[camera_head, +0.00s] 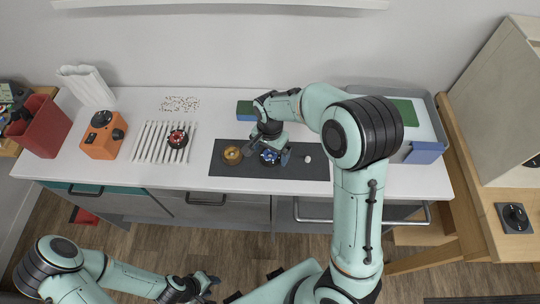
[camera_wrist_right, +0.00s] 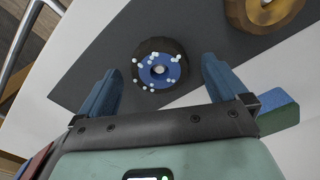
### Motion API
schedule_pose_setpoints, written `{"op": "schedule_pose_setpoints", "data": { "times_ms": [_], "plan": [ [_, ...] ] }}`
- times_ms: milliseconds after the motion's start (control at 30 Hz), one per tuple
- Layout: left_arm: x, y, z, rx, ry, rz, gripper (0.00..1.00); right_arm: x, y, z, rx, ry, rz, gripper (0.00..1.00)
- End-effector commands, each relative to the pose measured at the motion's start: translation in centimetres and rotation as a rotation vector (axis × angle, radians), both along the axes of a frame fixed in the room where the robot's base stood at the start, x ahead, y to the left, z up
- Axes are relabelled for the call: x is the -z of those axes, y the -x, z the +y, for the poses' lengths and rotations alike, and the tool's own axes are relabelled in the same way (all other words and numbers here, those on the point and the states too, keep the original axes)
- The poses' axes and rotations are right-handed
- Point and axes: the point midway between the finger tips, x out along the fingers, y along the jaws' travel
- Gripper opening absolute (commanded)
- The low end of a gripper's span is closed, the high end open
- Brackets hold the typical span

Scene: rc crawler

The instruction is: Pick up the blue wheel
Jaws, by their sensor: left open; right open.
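The blue wheel (camera_head: 269,157) has a dark tyre and a blue hub with small white dots. It lies on the dark mat (camera_head: 228,170) on the white counter. In the right wrist view the blue wheel (camera_wrist_right: 160,66) lies just ahead of and between the fingers. My right gripper (camera_head: 268,160) is open above the wheel, with a finger to each side; it also shows in the right wrist view (camera_wrist_right: 160,90). Nothing is between its fingers that I can see gripped. My left gripper (camera_head: 210,283) is open and empty, low in front of the counter.
A gold wheel (camera_head: 232,155) lies left of the blue one; a small white round thing (camera_head: 308,159) lies right. Further left are a white rack (camera_head: 150,141) with a red-hubbed wheel (camera_head: 178,138), an orange box (camera_head: 104,136) and a red bin (camera_head: 42,128). A blue-grey tray (camera_head: 424,152) stands at right.

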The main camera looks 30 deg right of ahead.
Motion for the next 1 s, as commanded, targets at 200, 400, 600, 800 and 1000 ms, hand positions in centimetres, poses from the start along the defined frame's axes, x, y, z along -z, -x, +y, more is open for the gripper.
{"op": "schedule_pose_setpoints", "data": {
  "times_ms": [200,400,600,800,1000],
  "plan": [
    [0.1,0.1,0.0,0.0,0.0,0.001,0.43,1.0,0.0,0.0,0.0,-0.001,0.001,1.0],
    [0.1,0.1,0.0,0.0,0.0,0.001,0.43,1.0,0.0,0.0,0.0,-0.001,0.0,0.77],
    [0.1,0.1,0.0,0.0,0.0,0.001,0.43,1.0,0.0,0.0,0.0,-0.001,-0.001,0.39],
    [0.1,0.1,0.0,0.0,0.0,0.001,0.43,0.9,0.0,0.0,0.0,-0.001,-0.001,0.39],
    [-0.1,-0.1,0.0,0.0,0.0,-0.001,0.43,-0.3,-0.1,0.0,0.0,-0.002,-0.003,0.39]
  ]
}}
